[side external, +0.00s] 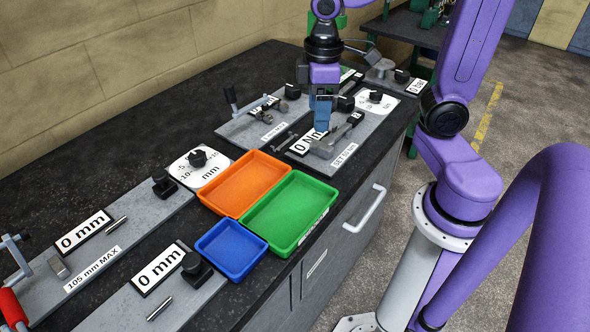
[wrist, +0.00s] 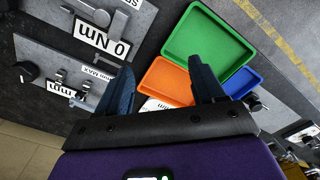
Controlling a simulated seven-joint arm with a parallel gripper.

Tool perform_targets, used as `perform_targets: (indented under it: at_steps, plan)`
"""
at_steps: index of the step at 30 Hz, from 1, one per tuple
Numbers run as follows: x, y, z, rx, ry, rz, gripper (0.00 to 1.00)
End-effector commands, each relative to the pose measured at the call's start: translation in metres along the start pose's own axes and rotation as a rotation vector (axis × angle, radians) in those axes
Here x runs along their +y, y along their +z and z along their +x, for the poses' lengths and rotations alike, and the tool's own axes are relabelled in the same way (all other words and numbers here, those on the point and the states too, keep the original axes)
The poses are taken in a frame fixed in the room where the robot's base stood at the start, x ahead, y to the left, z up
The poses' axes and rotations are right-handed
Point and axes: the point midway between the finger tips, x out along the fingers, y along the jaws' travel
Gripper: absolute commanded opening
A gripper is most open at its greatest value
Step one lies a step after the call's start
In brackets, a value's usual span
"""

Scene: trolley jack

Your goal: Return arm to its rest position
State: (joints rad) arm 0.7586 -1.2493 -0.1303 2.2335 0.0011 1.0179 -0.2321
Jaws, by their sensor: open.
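My purple arm (side external: 470,60) reaches over the bench from the right. My gripper (side external: 321,128) points down with blue fingers, above the "0 Nm" fixture plate at the back right of the bench. In the side view its fingers overlap each other and cover part of the "0 Nm" label (side external: 307,142). In the wrist view my gripper (wrist: 161,64) has its two blue fingers spread wide apart, with nothing held between them. I cannot tell the exact height of the fingertips above the fixture.
Empty orange (side external: 237,184), green (side external: 290,212) and blue (side external: 231,249) trays sit on the black bench (side external: 90,145). Grey gauge plates with levers, knobs and "0 mm" labels (side external: 82,230) stand left and behind. A drawer handle (side external: 365,210) sticks out in front.

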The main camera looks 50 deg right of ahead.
Motion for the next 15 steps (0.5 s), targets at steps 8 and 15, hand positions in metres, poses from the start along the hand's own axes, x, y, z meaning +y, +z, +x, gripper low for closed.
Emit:
perform_targets:
  at_steps: [8,15]
  plan:
    - [-0.069,0.034,0.012,0.007,-0.006,-0.189,0.68]
    - [-0.107,0.069,0.022,0.010,-0.012,-0.322,0.68]
